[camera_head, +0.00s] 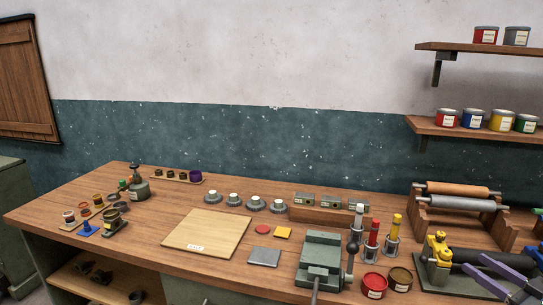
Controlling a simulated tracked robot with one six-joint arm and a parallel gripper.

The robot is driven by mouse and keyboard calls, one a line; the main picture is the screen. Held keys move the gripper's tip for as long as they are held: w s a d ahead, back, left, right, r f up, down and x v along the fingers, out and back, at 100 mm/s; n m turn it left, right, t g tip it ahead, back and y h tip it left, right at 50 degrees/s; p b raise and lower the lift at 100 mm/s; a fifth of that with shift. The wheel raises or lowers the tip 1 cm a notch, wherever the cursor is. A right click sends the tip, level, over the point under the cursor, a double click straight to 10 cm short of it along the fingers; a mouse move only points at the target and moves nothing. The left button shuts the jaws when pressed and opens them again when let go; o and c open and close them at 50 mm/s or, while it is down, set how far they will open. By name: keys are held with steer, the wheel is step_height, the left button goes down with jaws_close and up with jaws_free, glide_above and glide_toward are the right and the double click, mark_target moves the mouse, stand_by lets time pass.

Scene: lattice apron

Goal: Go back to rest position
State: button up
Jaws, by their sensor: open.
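My gripper (476,263) shows at the lower right corner, with its dark purple fingers spread apart. It appears open and empty. The rest of the arm is cut off by the right and bottom picture edges. The fingers overlap the view of a black roller device with a yellow clamp (437,246) on a dark green base; I cannot tell whether they touch it.
The wooden bench (150,237) holds a green vise (322,255), red and yellow bottles in holders, open red (374,284) and brown (400,279) tins, a roller rack (458,204) and a pale board (207,232). Shelves (462,126) with paint tins hang above right.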

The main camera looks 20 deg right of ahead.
steer(key=w+r+h, duration=0.1)
steer(key=w, duration=0.2)
steer(key=w+a+r+h, duration=0.1)
steer(key=w+r, duration=0.1)
steer(key=w, duration=0.1)
steer(key=w+r, duration=0.2)
steer(key=w, duration=0.1)
steer(key=shift+a+g+h, duration=0.25)
steer(key=shift+g+h, duration=0.15)
steer(key=w+a+r+m+g+h, duration=0.25)
steer(key=w+a+r, duration=0.2)
steer(key=a, duration=0.25)
steer(key=w+a+r+m+g+h, duration=0.1)
steer(key=w+a+r+h, duration=0.3)
steer(key=a, duration=0.4)
steer(key=s+a+f+g+y, duration=0.2)
steer(key=s+a, duration=0.5)
steer(key=a, duration=0.5)
steer(key=s+a+f+n+g+y, duration=0.1)
steer(key=s+a+f+g+y, duration=0.2)
steer(key=s+a, duration=0.4)
steer(key=s+a+f+g+y, duration=0.2)
steer(key=s+a, duration=0.6)
steer(key=a, duration=0.8)
step_height(320, 180, down, 3)
steer(key=shift+a+r+n+g+y, duration=0.1)
steer(key=shift+a+n+g+y, duration=0.25)
steer(key=shift+a, duration=0.05)
steer(key=shift+d, duration=0.1)
